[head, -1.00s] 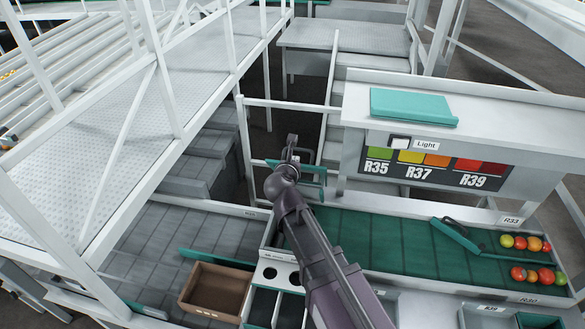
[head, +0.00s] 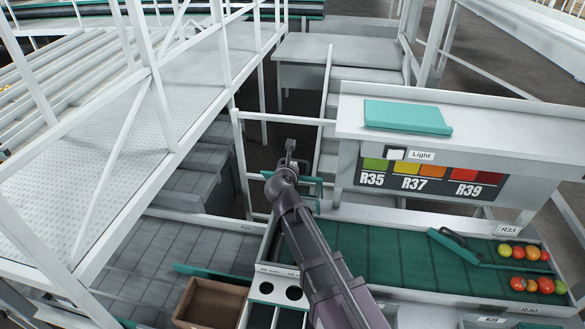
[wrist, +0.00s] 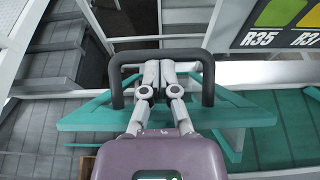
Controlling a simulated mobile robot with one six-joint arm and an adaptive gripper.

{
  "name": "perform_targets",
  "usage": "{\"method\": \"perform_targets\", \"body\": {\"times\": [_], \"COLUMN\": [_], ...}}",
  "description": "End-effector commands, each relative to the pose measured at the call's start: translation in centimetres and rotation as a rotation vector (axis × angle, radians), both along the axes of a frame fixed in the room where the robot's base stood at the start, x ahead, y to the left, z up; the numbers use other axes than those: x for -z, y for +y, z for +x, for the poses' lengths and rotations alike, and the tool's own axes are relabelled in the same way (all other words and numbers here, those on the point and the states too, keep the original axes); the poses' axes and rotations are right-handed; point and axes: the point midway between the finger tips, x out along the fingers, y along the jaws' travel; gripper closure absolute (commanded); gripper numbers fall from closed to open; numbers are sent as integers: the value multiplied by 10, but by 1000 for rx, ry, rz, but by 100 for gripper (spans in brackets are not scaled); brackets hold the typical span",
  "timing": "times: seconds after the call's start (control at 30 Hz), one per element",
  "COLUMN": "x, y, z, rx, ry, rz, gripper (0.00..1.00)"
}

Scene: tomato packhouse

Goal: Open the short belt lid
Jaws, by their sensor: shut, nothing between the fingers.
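A teal lid with a black U-shaped handle is at my gripper. In the wrist view the handle (wrist: 208,80) spans across and the teal lid (wrist: 235,112) shows on both sides below it. My gripper (wrist: 158,68) is shut, its fingertips together inside the handle's outline, close to its crossbar; I cannot tell whether they touch it. Nothing is between the fingers. In the head view my gripper (head: 290,148) is over the left end of the green belt (head: 385,255), and my arm hides part of the teal lid (head: 310,186).
Another teal piece with a dark handle (head: 458,246) lies on the belt, left of several tomatoes (head: 522,252). A sign panel (head: 430,175) stands behind the belt, with a teal pad (head: 405,117) on top. A brown box (head: 210,303) and white railings (head: 165,85) are at left.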

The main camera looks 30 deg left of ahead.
Motion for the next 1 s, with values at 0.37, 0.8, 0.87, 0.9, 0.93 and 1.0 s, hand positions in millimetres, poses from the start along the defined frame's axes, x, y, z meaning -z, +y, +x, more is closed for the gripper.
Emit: {"method": "perform_targets", "body": {"times": [0.37, 0.8, 0.87, 0.9, 0.93, 1.0], "x": [-29, -29, -29, -30, -30, -32], "y": [20, 21, 20, 20, 20, 19], "z": [62, 66, 65, 65, 65, 63], "rx": [1, 0, 0, 0, 0, 1], "ry": [-1, -1, -1, -1, -1, -1], "rz": [1, 0, 0, 0, 0, 0], "gripper": [100, 100, 100, 100, 100, 100]}}
